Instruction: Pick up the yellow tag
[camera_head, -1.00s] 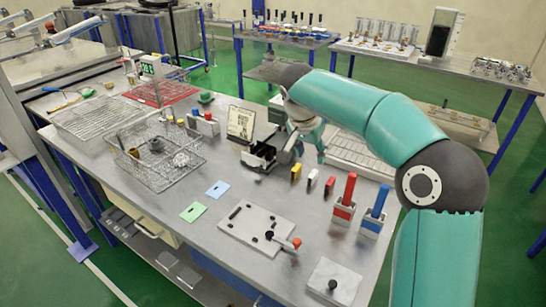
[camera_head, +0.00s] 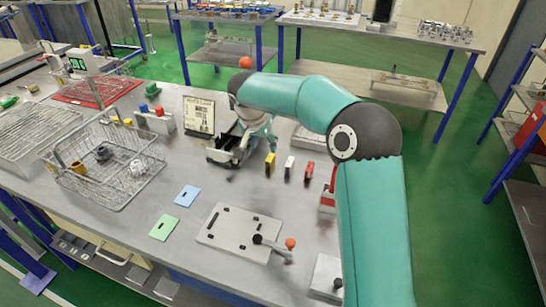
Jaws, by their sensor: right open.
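The yellow tag (camera_head: 270,162) stands on the metal table, at the left end of a short row with a white tag (camera_head: 289,166) and a red tag (camera_head: 309,171). My right gripper (camera_head: 222,155) is open, low over the table to the left of the yellow tag and apart from it. My teal right arm reaches over from the right side. No tag shows between its fingers. My left gripper is not in view.
A framed sign (camera_head: 199,114) stands just behind the gripper. A wire basket (camera_head: 120,190) is to the left. In front lie a blue card (camera_head: 187,194), a green card (camera_head: 164,228) and a plate with a knobbed lever (camera_head: 228,237). My arm partly hides a red-handled block.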

